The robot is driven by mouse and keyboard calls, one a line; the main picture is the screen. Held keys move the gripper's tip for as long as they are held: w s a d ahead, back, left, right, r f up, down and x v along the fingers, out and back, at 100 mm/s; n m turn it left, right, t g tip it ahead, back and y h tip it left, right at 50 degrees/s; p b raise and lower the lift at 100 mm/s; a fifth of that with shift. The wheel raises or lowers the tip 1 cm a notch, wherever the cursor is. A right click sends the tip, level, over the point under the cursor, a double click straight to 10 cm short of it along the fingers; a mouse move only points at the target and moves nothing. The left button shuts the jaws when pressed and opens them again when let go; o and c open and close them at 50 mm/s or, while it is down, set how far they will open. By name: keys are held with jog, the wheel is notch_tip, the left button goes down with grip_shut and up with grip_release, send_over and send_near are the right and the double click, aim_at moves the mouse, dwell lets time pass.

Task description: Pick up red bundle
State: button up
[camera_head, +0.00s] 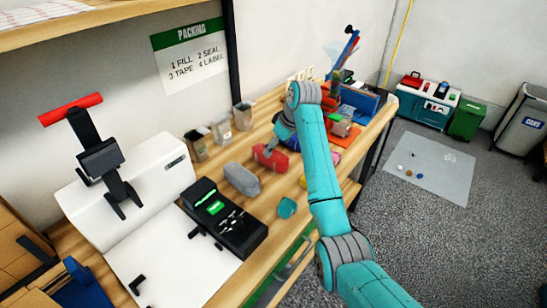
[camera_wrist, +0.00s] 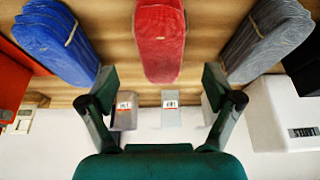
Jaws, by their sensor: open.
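The red bundle (camera_wrist: 161,42) lies on the wooden bench, near the top middle of the wrist view. In the head view the red bundle (camera_head: 270,157) lies beside the grey bundle, close to the end of my arm. My gripper (camera_wrist: 158,88) is open and empty in the wrist view, its two fingers spread to either side of the red bundle's line, with the bundle beyond the tips. A blue bundle (camera_wrist: 55,42) is on the left and a grey bundle (camera_wrist: 265,40) on the right. In the head view my gripper is partly hidden by my arm.
The grey bundle (camera_head: 241,179), a teal cup (camera_head: 287,207) and a black tray (camera_head: 228,226) of small parts share the bench. Several small cartons (camera_head: 221,130) stand along the wall. A white machine with a red handle (camera_head: 72,109) is at left.

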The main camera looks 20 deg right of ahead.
jog(key=shift+x, duration=3.15)
jog(key=shift+w+a+r, duration=0.1)
jog(key=shift+w+a, duration=0.05)
jog(key=shift+a, duration=0.05)
jog(key=c, duration=1.4)
